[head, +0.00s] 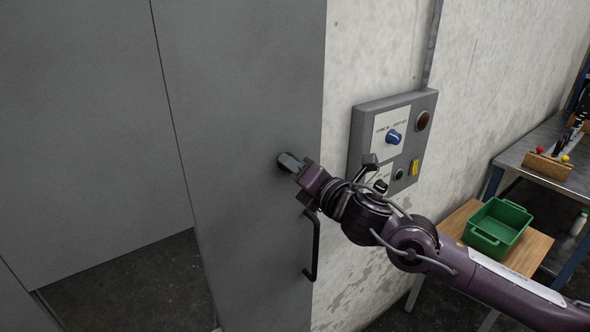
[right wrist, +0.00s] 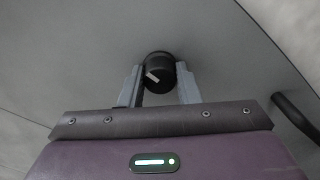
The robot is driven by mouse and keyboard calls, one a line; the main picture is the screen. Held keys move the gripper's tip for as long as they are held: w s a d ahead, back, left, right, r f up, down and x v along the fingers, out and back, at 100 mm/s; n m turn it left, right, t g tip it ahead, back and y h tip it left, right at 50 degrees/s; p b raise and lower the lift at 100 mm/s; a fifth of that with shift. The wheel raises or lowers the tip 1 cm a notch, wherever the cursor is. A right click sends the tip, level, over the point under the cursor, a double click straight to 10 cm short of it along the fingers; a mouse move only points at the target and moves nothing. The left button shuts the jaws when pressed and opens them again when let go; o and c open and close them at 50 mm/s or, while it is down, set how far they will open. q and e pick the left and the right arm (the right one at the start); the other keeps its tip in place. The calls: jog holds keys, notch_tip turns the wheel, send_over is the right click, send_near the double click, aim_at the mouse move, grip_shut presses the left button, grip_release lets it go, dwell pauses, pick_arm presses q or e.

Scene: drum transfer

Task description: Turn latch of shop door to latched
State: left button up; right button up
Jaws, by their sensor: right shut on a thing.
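The grey shop door (head: 250,90) fills the middle of the head view, and its grey surface also fills most of the right wrist view (right wrist: 90,50). The latch is a round black knob (right wrist: 157,71) with a pale slanted mark, between my gripper's fingers in the right wrist view. In the head view the latch is mostly hidden by the fingers. My right gripper (head: 289,162) is shut on the latch; its two grey fingers show in the wrist view (right wrist: 160,88). A black pull handle (head: 314,245) is below the latch. My left gripper is not in view.
A grey control box (head: 368,130) with a blue knob (head: 394,137) is on the wall right of the door. A green bin (head: 497,228) stands on a wooden table (head: 538,247) at right. A metal workbench (head: 520,158) stands behind.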

jog(key=m+p, duration=0.1)
jog(key=m, duration=1.5)
jog(key=shift+m+p, duration=0.3)
jog(key=shift+m, duration=0.1)
dwell(0.3)
jog(key=o, duration=1)
jog(key=b+v, duration=0.3)
jog(key=v, duration=0.4)
jog(key=shift+s+d, duration=0.25)
jog(key=shift+s, duration=0.05)
